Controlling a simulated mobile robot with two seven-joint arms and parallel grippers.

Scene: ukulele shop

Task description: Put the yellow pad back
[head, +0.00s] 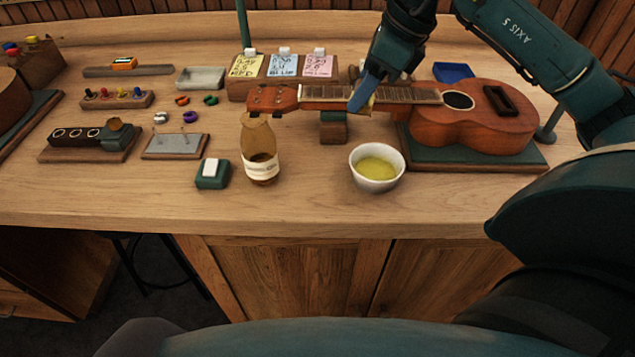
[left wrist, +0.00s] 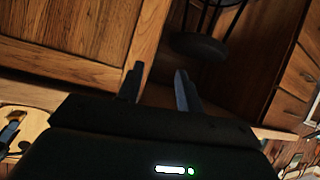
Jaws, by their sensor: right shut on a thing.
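My right gripper (head: 363,98) reaches down from the top of the head view to the ukulele's neck. It is shut on a small yellowish thing (head: 372,104), mostly hidden by the fingers, which looks like the yellow pad. I cannot tell if it touches the strings. The ukulele (head: 455,128) lies with its body on a green-topped board (head: 480,158) and its neck over a small wooden rest (head: 333,130). A wooden holder (head: 240,91) behind the headstock carries yellow, blue and pink written cards. My left gripper (left wrist: 158,74) is open and empty in the left wrist view, by the cabinet front.
In front of the neck stand an amber bottle (head: 260,150) and a white bowl (head: 375,182) of yellow liquid. A blue tray (head: 453,72) lies behind the ukulele. Small tools and blocks fill the left side. The counter's front strip (head: 310,215) is mostly clear.

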